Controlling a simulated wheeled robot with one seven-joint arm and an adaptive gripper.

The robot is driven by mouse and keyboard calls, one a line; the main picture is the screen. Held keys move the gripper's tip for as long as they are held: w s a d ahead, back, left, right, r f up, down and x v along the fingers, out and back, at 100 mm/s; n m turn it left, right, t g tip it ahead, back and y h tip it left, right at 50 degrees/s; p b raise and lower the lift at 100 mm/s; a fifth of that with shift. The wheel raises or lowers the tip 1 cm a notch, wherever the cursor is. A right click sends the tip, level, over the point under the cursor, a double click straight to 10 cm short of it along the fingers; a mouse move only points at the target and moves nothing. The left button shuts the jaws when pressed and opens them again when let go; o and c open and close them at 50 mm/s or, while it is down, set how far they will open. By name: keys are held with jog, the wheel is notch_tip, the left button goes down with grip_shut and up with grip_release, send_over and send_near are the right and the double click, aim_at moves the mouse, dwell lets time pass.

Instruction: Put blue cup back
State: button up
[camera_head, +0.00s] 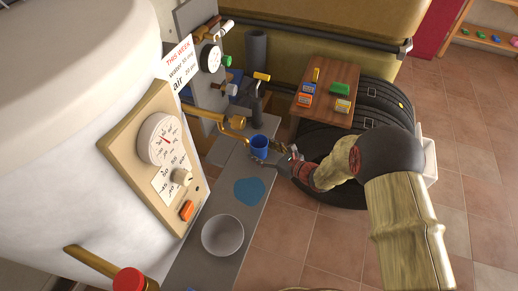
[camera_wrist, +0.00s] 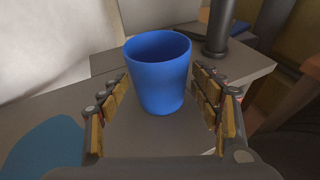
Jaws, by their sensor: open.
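The blue cup (camera_head: 259,146) stands upright on the grey bench (camera_head: 213,197), below the brass spout. In the wrist view the blue cup (camera_wrist: 159,72) is upright between my two fingers, with its open rim showing. My gripper (camera_head: 287,153) reaches in from the right, just beside the cup. In the wrist view my gripper (camera_wrist: 160,105) is open, with one padded finger on each side of the cup and visible gaps between. A flat blue round patch (camera_head: 249,192) lies on the bench nearer the front; part of it also shows in the wrist view (camera_wrist: 42,148).
A grey bowl (camera_head: 222,235) sits at the bench's front. A brass pipe (camera_head: 228,120) and dark upright pipe (camera_head: 256,62) stand near the cup. A boiler panel (camera_head: 160,155) rises left. A wooden board (camera_head: 326,92) with small boxes rests on black tyres (camera_head: 378,98). Floor is clear right.

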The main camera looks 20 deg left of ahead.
jog(key=p+v, duration=0.2)
jog(key=v, duration=0.8)
jog(key=shift+p, duration=0.3)
jog(key=s+d+r+n+g+h, duration=0.1)
jog(key=s+d+r+n+g, duration=0.15)
jog(key=s+r+n, duration=0.6)
jog(key=s+d+r+n+g+h, duration=0.25)
jog(key=s+r+n, duration=0.3)
jog(key=r, duration=0.55)
jog(key=s+d+r+n+t+h, duration=0.1)
jog(key=s+d+r+n+h, duration=0.2)
jog(key=d, duration=0.4)
jog(key=s+d+r+n+t+h, duration=0.1)
jog(key=s+d+r+n+h, duration=0.2)
jog(key=d, duration=0.4)
jog(key=s+d+r+n+t+h, duration=0.2)
jog(key=s+d+r+n+h, duration=0.1)
jog(key=d, duration=0.5)
jog(key=shift+s+r+n, duration=0.4)
jog(key=shift+s+r, duration=0.15)
jog(key=shift+s, duration=0.65)
jog(key=shift+h, duration=0.25)
jog(key=shift+c, duration=0.7)
